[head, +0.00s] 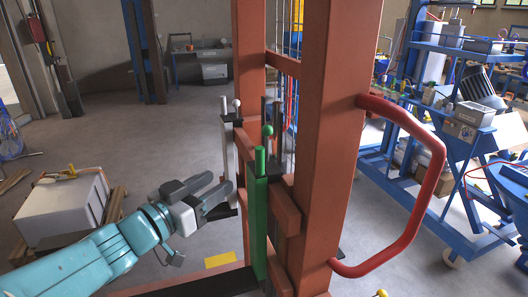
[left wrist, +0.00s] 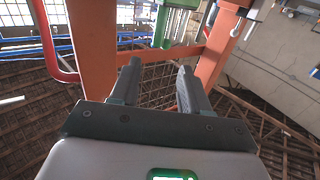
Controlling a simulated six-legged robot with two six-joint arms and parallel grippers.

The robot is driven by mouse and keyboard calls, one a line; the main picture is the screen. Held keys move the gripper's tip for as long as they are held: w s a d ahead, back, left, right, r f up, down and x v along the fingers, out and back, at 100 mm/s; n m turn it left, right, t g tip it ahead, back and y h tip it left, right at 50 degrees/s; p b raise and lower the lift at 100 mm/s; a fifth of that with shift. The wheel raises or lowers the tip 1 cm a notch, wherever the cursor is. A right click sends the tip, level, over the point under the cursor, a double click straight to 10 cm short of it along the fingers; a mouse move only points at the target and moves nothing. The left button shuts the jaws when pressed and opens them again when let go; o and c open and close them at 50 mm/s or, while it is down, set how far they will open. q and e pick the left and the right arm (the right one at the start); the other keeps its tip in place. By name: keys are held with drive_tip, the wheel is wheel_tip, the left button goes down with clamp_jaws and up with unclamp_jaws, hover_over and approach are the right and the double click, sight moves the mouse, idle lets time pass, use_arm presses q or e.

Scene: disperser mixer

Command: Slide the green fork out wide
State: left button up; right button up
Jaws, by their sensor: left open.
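The green fork (head: 259,225) stands upright at the front of the orange-red frame (head: 318,150), with a green knob beside its top. Green parts at the top edge of the left wrist view (left wrist: 180,28) appear to belong to it. My left gripper (head: 226,190) is open and empty, to the left of the green fork and apart from it. Its two fingers (left wrist: 159,68) point toward the frame in the left wrist view. A pale grey upright piece (head: 228,150) with a white knob stands behind the gripper. My right gripper is not in view.
A red tube handle (head: 437,170) juts from the frame's right side. A blue cart (head: 440,180) with boxes stands farther right. A white box (head: 62,208) sits on a pallet at left. The floor between pallet and frame is mostly open, with a yellow patch (head: 220,259).

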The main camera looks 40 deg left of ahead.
sight(257, 157)
use_arm(q)
drive_tip(key=w, duration=0.5)
drive_tip(key=w+a+p, duration=0.1)
drive_tip(key=w, duration=0.4)
drive_tip(key=w+p, duration=0.1)
drive_tip(key=w, duration=0.4)
drive_tip(key=shift+w+a, duration=0.1)
drive_tip(key=shift+a, duration=0.2)
drive_tip(key=shift+d, duration=0.1)
clamp_jaws()
